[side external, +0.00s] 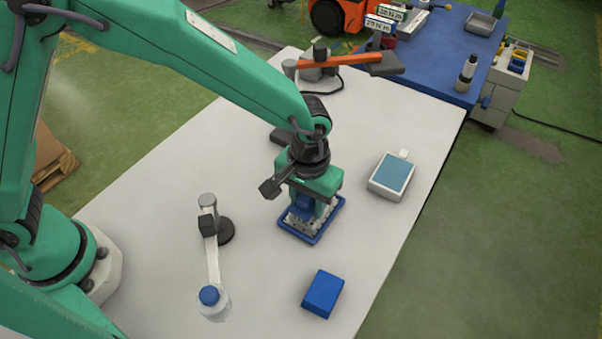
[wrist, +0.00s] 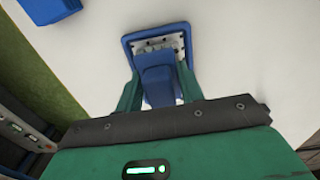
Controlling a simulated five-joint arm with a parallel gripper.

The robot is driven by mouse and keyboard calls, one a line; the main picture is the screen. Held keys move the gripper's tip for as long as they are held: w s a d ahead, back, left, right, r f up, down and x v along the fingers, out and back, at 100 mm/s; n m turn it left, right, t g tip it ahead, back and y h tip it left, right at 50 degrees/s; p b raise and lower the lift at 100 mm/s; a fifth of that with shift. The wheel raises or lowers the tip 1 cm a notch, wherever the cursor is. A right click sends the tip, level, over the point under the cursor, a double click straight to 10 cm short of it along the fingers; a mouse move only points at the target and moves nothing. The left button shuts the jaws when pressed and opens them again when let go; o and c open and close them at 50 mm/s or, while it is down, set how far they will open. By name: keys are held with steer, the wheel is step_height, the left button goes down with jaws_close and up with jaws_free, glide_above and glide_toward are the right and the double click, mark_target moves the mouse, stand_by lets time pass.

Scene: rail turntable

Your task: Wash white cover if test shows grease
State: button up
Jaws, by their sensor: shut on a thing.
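My gripper (side external: 312,210) points down over a blue-rimmed tray (side external: 287,226) with a grey metal part inside. In the wrist view its fingers (wrist: 160,92) are shut on a blue block-like piece (wrist: 158,82), which covers part of the tray (wrist: 128,42). I cannot tell whether the piece touches the grey part. A white box with a teal top (side external: 392,177) and a small tab stands to the right of the gripper. I cannot tell whether it is the white cover. No test result is readable.
A separate blue block (side external: 323,294) lies near the front edge. A white-armed stand (side external: 212,258) with a blue-capped round end (side external: 209,296) is at left. An orange-armed device (side external: 340,60) stands at the back.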

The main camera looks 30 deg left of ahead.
steer(key=shift+w, duration=2.95)
steer(key=shift+s, duration=4.05)
steer(key=shift+r, duration=4.05)
steer(key=s+a, duration=0.4)
steer(key=a, duration=0.5)
glide_above(254, 177)
step_height(254, 177, down, 7)
steer(key=shift+a+f, duration=0.1)
steer(key=shift+f, duration=2.05)
steer(key=shift+f, duration=0.1)
